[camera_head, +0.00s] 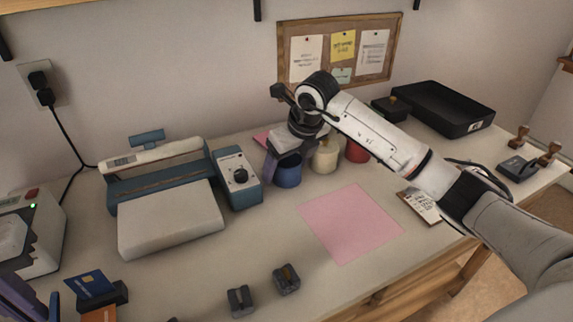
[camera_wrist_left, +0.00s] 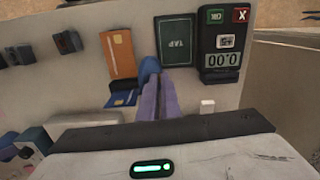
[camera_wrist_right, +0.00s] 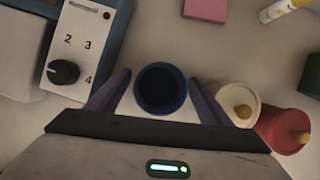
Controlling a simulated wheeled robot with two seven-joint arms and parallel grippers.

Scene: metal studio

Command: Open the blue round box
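The blue round box (camera_head: 287,172) stands on the table in front of the corkboard, right of the dial device. In the right wrist view the box (camera_wrist_right: 161,89) appears from above as a blue ring with a dark centre; no knob shows on it. My right gripper (camera_wrist_right: 158,92) is open and pointed down, one finger on each side of the box with gaps visible. In the head view its body hides part of the box. My left gripper (camera_wrist_left: 157,90) is far away at the lower left, fingers together. A blue rounded piece (camera_wrist_left: 148,68) shows behind its tips; I cannot tell whether it touches.
A cream pot (camera_head: 325,157) and a red pot (camera_head: 357,151) with knobs stand close to the right of the blue box. A dial device (camera_head: 237,177) is close on the left. A pink sheet (camera_head: 350,222) lies in front. A black tray (camera_head: 440,108) is at back right.

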